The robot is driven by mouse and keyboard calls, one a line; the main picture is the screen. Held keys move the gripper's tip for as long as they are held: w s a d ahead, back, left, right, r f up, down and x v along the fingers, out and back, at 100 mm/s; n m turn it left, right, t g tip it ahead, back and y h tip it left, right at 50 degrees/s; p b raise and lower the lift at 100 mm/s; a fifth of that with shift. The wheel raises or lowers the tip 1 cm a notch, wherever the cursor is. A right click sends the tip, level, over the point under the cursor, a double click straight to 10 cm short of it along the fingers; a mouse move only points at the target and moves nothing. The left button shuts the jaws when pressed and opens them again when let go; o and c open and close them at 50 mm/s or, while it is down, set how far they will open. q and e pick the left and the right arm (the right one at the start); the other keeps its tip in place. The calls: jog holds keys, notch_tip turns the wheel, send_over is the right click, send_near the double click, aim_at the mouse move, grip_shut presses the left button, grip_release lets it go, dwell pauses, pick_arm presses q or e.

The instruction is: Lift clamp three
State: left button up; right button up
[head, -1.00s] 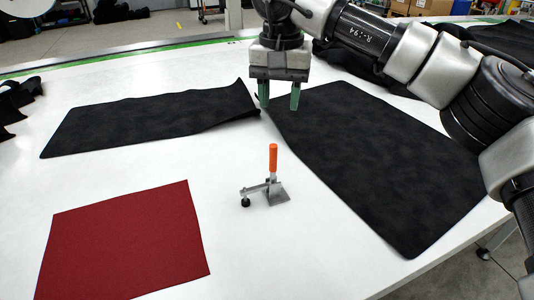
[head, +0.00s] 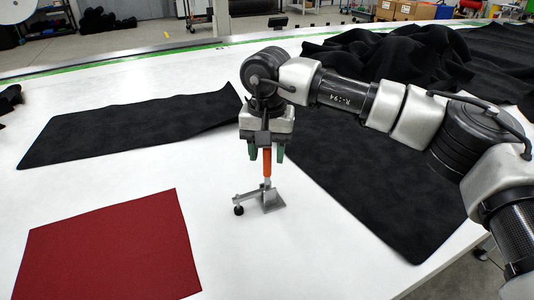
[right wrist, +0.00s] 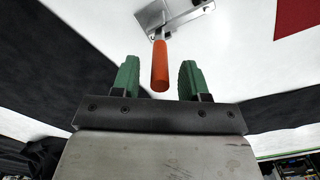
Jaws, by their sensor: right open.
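The clamp (head: 268,200) stands on the white table, with a grey metal base and arm, a black-tipped foot at its left and an upright orange handle (head: 267,166). My right gripper (head: 267,155) is open above it, with green fingers on either side of the handle's upper part in the head view. In the right wrist view the orange handle (right wrist: 160,66) points in between the two open green fingers, with clear gaps on both sides. The metal base (right wrist: 172,17) lies beyond. My left gripper is not in view.
A red cloth (head: 108,248) lies flat at the front left. Black cloth sheets lie at the left (head: 130,130) and right (head: 370,180) of the clamp. Bunched black fabric (head: 390,60) lies at the back right. White table around the clamp's front is clear.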

jog(key=shift+f, duration=0.55)
grip_shut()
jog(key=shift+d, duration=0.1)
jog(key=shift+w+d+f+g+y+b, duration=0.4)
jog(key=shift+d+y+b, duration=0.4)
jog(key=shift+y, duration=0.25)
jog(key=shift+w+d+f+g+y+b, duration=0.15)
jog(key=shift+w+d+g+y+b, duration=0.15)
jog(key=shift+d+g+y+b, duration=0.5)
jog(key=shift+w+d+f+g+y+b, duration=0.1)
jog(key=shift+w+d+f+y+b, duration=0.35)
jog(key=shift+d+y, duration=0.7)
jog(key=shift+s+a+r+y, duration=0.1)
jog(key=shift+a+r+y, duration=0.05)
jog(key=shift+a+y, duration=0.15)
